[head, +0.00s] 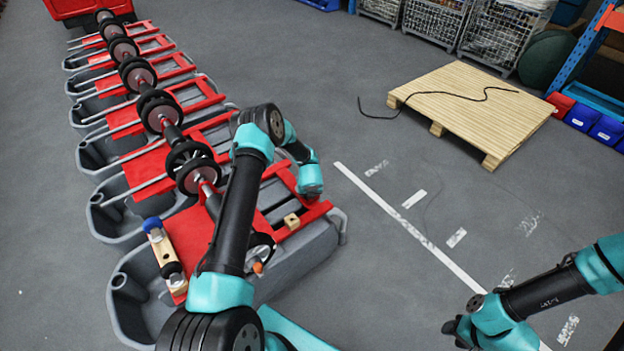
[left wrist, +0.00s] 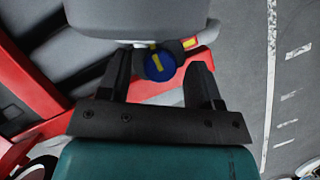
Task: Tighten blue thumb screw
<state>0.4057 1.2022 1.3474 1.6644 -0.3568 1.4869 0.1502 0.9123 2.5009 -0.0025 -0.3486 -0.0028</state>
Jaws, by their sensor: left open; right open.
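The blue thumb screw (left wrist: 159,66) shows in the left wrist view as a round blue knob with a yellow bar across it, just under a grey rounded part. My left gripper (left wrist: 163,72) is open, with one dark finger on each side of the knob. The left finger looks close to it; the right one has a visible gap. I cannot tell whether either touches. In the head view my left arm reaches over the nearest tank, and its gripper fingers are hidden. My right gripper (head: 455,328) is open and empty above the floor at the lower right.
A row of grey tanks (head: 128,280) with red frames runs to the back left, with a dark shaft along it. A blue-capped roller (head: 161,246) sits on the nearest tank. A wooden pallet (head: 470,100) with a black cable lies at right.

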